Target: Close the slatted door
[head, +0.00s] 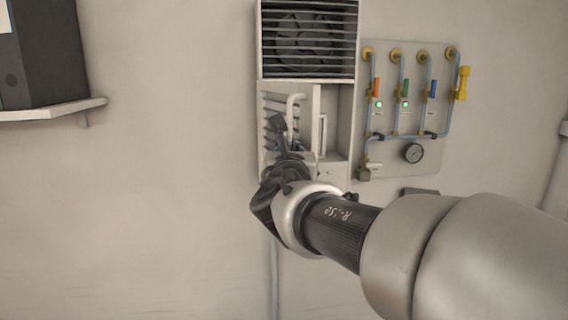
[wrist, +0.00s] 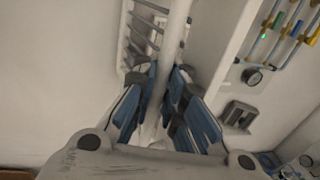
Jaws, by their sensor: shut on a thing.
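The slatted door (head: 273,104) is on the lower part of a white wall cabinet. It stands ajar, with part of the compartment (head: 343,118) open to its right. A pale vertical bar handle (head: 296,103) is on the door's face. My gripper (head: 281,135) is in front of the door and hides its lower part. In the wrist view my gripper (wrist: 161,79) has its blue-and-grey fingers on both sides of the handle (wrist: 176,32) and is shut on it. The slats (wrist: 145,28) show just behind the handle there.
A fan behind a grille (head: 308,38) fills the cabinet's top. To the right is a panel of pipes and coloured valves (head: 405,100) with a gauge (head: 412,153). A shelf (head: 50,110) with dark binders is at the left. The wall between shelf and cabinet is bare.

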